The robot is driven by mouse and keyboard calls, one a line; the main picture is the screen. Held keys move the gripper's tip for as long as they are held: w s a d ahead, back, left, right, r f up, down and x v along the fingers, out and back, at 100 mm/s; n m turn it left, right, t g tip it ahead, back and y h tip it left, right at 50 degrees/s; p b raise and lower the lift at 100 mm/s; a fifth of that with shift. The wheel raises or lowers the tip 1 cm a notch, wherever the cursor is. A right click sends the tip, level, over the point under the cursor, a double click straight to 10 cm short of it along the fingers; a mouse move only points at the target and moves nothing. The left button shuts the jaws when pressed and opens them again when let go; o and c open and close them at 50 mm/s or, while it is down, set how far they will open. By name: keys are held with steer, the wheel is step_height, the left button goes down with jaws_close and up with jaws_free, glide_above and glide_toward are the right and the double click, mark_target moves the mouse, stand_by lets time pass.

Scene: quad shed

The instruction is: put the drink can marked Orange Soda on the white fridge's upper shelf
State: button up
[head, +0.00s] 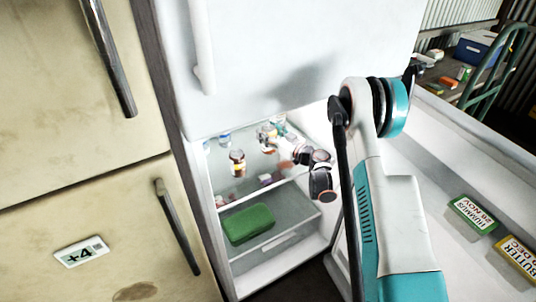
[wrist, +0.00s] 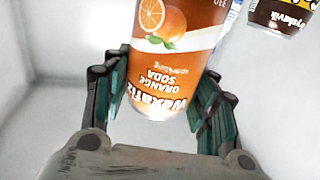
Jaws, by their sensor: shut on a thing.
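The Orange Soda can (wrist: 168,62) fills the top middle of the wrist view, its orange label printed with fruit. My gripper (wrist: 160,100) is shut on it, with a finger on either side. The white fridge (head: 300,55) has its lower compartment open in the head view. My arm reaches inside, with its wrist over the upper shelf (head: 228,192).
A brown jar (head: 237,163) and several small containers stand on the upper shelf. A dark labelled jar (wrist: 280,15) shows near the can. A green box (head: 248,224) lies below. The open door (head: 470,160) holds a Hummus tub (head: 472,214) and a Butter tub (head: 519,255).

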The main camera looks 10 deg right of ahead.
mark_target(269, 150)
step_height(269, 150, down, 9)
steer(key=b, duration=0.2)
steer(key=shift+b, duration=0.4)
steer(key=shift+r, duration=0.1)
steer(key=o, duration=1.3)
